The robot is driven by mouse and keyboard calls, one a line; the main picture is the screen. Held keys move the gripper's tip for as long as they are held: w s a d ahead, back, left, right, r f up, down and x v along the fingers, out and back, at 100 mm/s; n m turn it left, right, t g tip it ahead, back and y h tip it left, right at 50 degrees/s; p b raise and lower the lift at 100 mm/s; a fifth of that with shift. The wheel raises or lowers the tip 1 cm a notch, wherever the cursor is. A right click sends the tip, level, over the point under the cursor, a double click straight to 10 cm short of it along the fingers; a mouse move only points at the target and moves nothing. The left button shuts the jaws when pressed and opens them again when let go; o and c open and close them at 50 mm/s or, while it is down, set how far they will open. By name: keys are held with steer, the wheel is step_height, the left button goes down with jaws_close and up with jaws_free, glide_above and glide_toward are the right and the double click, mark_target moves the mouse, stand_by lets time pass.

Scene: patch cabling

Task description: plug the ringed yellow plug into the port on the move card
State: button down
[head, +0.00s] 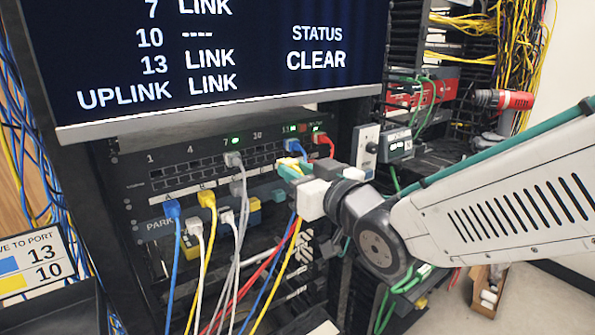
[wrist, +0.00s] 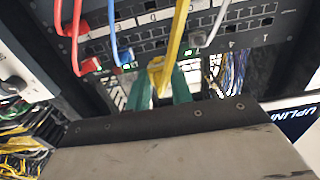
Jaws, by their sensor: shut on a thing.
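A yellow plug (wrist: 157,75) with a yellow cable is held between the green fingertips of my gripper (wrist: 160,88). In the head view my gripper (head: 291,168) is in front of the switch panel (head: 178,160), right of the number 10, with a bit of yellow at its tips. I cannot make out a ring on the plug or whether it touches a port. The move card (head: 35,262) at the lower left shows blue with 13 and yellow with 10. The port 10 opening is not clearly visible. The monitor (head: 225,60) reads dashes for 10 and CLEAR for status.
A grey plug (head: 234,159), a blue plug (head: 292,146) and a red plug (head: 324,138) sit in the switch near lit green lights. Below, the park panel (head: 158,226) holds blue, white and yellow plugs. Their hanging cables crowd the space below my gripper.

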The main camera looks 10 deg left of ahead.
steer(key=x, duration=0.7)
steer(key=shift+x, duration=1.15)
stand_by(2.7)
steer(key=c, duration=1.1)
jaws_free()
steer(key=shift+c, duration=0.2)
steer(key=shift+v, duration=4)
